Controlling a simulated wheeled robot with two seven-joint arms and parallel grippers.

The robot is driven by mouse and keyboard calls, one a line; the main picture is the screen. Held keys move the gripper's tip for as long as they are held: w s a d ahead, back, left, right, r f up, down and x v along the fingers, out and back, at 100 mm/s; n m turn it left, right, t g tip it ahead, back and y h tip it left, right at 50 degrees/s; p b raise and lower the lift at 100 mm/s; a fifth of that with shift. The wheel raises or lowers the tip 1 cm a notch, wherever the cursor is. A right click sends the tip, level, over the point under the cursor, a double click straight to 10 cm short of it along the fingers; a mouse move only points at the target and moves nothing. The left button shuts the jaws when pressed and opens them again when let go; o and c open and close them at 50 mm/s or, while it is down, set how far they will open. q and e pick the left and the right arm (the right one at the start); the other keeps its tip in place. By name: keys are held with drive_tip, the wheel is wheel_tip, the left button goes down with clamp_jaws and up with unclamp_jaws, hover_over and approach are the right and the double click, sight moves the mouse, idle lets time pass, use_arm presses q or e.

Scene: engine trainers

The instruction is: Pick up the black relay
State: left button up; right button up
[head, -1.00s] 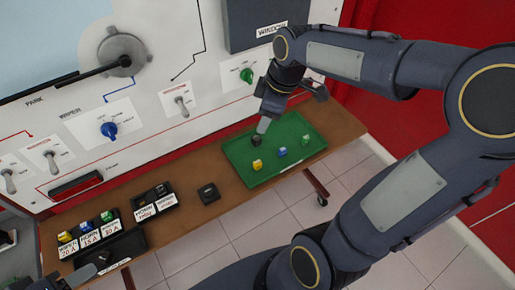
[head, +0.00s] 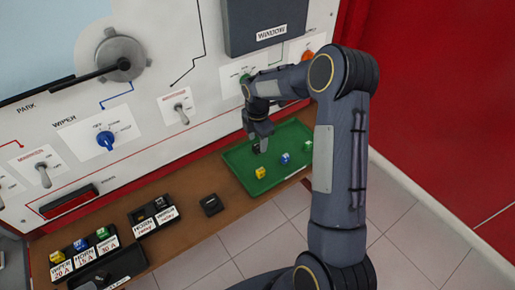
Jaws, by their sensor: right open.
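The black relay (head: 256,149) is a small dark cube on the green tray (head: 283,165), near its back left. My right gripper (head: 259,142) comes down over it from above, open, with its fingertips at the cube and partly hiding it. I cannot tell whether the fingers touch it.
On the tray stand a yellow cube (head: 260,172), a blue cube (head: 284,159) and a green cube (head: 308,146). A square black piece (head: 211,204), a labelled relay holder (head: 154,215) and a fuse holder (head: 84,255) are left on the brown bench. The trainer panel (head: 150,90) rises behind.

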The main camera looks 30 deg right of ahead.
wheel_tip(320, 180, down, 2)
drive_tip(key=shift+f, duration=0.15)
drive_tip(key=c, duration=1.1)
drive_tip(key=shift+o, duration=0.2)
